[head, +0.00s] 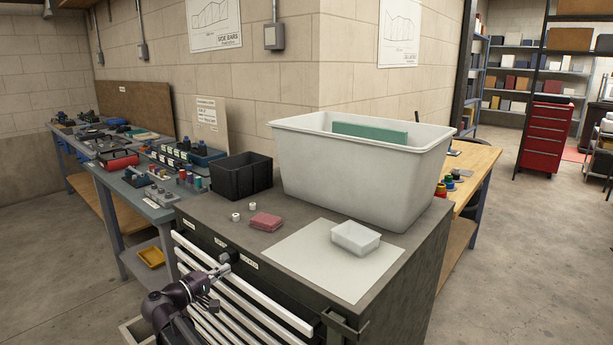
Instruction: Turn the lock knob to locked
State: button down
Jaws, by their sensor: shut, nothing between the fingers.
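The lock knob (226,257) is a small grey piece on the front face of the dark tool cabinet, just under its top edge. A small white label (220,243) sits to its upper left, and another label (249,262), seemingly reading "locked", sits to its right. My gripper (222,269) is at the cabinet front, at or just below the knob, with its fingers shut and empty. At this size I cannot tell whether it touches the knob. The gripper partly covers the knob, and the knob's pointing direction is unclear.
A bracket (345,328) juts out at the front right corner.

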jog(key=v, duration=0.5)
jog(key=shift+s+a, duration=0.3)
jog(key=shift+r, duration=0.1)
jog(key=shift+s+a+r+p, duration=0.15)
jog(key=shift+r+p, duration=0.4)
jog(key=shift+p, duration=0.05)
jog(key=shift+s+a+r+p, duration=0.15)
jog(key=shift+s+r+p, duration=0.05)
jog(key=shift+r+p, duration=0.35)
jog(key=shift+x, duration=3.5)
